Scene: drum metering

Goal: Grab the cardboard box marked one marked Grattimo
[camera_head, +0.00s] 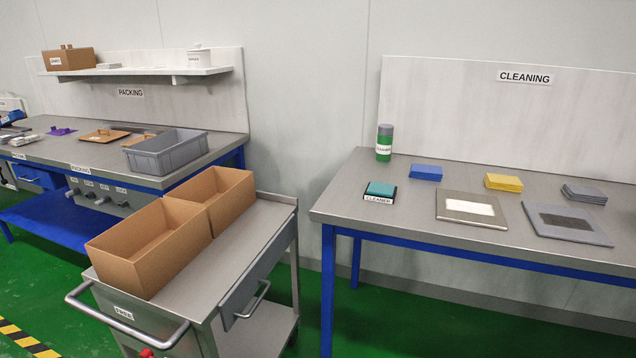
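Two open-topped cardboard boxes stand end to end on a grey metal cart: a near box (150,248) and a far box (216,192). No marking can be read on either one. A smaller brown cardboard box (69,59) sits on the wall shelf at the upper left, with a small white label too small to read. I cannot tell which box is marked Grattimo. Neither of my grippers is in view.
The cart (235,248) has a front handle and a drawer. The packing table (45,128) behind it holds a grey bin (165,152). The cleaning table (400,222) at right holds a green bottle (384,143), cloths and pads. Green floor shows between cart and cleaning table.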

